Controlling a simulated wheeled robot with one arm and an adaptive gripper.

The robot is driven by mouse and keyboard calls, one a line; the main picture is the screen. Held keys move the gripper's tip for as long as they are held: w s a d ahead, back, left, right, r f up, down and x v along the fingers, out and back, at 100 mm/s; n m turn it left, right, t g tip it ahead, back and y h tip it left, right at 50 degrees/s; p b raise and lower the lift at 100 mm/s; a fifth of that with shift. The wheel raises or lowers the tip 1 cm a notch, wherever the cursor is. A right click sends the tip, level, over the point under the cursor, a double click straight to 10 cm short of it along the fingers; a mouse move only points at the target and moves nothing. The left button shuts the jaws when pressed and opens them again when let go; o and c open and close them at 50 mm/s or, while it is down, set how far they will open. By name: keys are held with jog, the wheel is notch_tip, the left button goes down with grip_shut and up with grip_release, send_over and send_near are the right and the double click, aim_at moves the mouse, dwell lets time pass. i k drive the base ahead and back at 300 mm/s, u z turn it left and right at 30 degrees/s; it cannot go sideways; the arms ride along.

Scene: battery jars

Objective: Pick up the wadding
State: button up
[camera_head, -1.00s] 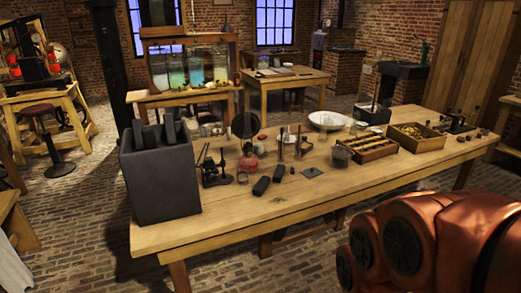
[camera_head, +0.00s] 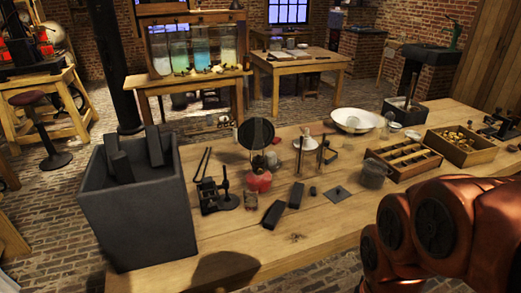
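I cannot pick out the wadding with certainty; the items on the wooden worktable (camera_head: 300,237) are small and dim. A white bowl (camera_head: 354,120) stands toward the back of the table, and I cannot tell whether anything lies in it. A small red item (camera_head: 259,181) sits in front of a round dark disc on the left half. My arm's copper-red links fill the lower right corner. My gripper is out of the picture.
A large grey open box (camera_head: 139,218) with dark slabs stands at the table's left end. Two black blocks (camera_head: 274,214) lie near the middle. A compartmented wooden tray (camera_head: 404,157) and a wooden box of small parts (camera_head: 461,146) stand at right. The front strip is clear.

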aim_at(271, 158)
jog(key=u, duration=0.6)
jog(key=i, duration=0.95)
jog(key=u, duration=0.7)
